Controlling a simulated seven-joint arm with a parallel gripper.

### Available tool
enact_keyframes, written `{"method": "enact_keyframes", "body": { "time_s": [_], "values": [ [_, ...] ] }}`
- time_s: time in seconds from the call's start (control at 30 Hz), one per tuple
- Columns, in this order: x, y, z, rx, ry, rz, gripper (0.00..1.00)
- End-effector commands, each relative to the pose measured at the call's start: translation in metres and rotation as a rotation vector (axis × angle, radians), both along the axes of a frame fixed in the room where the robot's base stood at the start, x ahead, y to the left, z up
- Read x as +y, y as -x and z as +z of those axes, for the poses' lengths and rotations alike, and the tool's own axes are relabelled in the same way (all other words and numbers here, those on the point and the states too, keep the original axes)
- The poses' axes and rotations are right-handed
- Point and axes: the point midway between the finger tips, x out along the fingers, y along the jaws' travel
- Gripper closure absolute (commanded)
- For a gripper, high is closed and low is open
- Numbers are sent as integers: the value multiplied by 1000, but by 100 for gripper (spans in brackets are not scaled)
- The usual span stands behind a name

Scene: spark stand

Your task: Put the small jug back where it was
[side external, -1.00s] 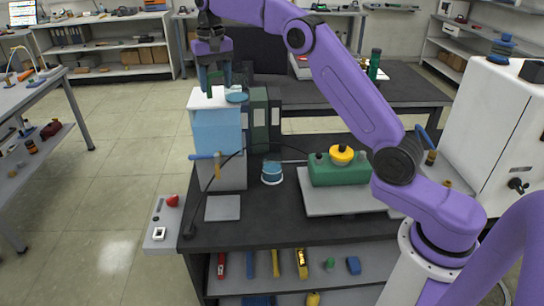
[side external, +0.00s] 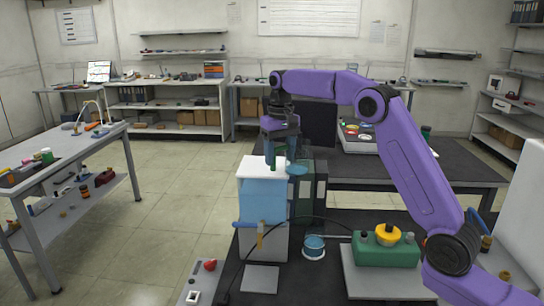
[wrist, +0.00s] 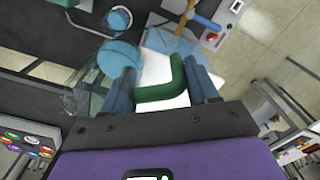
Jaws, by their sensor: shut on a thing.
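My gripper (side external: 281,150) is above the white top of a blue-and-grey box (side external: 263,205) in the side view. In the wrist view, my gripper (wrist: 163,88) is shut on a bent green handle (wrist: 163,90), which I take to be the small jug's. The handle also shows as dark green between the fingers in the side view (side external: 270,155). A round blue piece (wrist: 120,57) and a faint clear shape (wrist: 83,98) lie beside the left finger. The jug's body is hard to make out, and I cannot tell whether it touches the white top.
A teal cup (side external: 314,243) stands on a white dish on the black bench. A green block with a yellow knob (side external: 387,247) sits on a pale plate. A blue-handled tool (side external: 251,225) shows at the box's front.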

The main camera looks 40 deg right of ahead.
Motion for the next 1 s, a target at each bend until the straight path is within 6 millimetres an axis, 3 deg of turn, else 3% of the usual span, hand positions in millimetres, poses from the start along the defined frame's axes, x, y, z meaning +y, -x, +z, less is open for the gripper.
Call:
{"method": "enact_keyframes", "body": {
  "time_s": [0.23,0.57,1.0],
  "values": [
    [-17,24,-6,-1,0,113,98],
    [-35,60,-47,1,0,137,98],
    [-56,131,-103,-1,-1,179,98]
  ]
}}
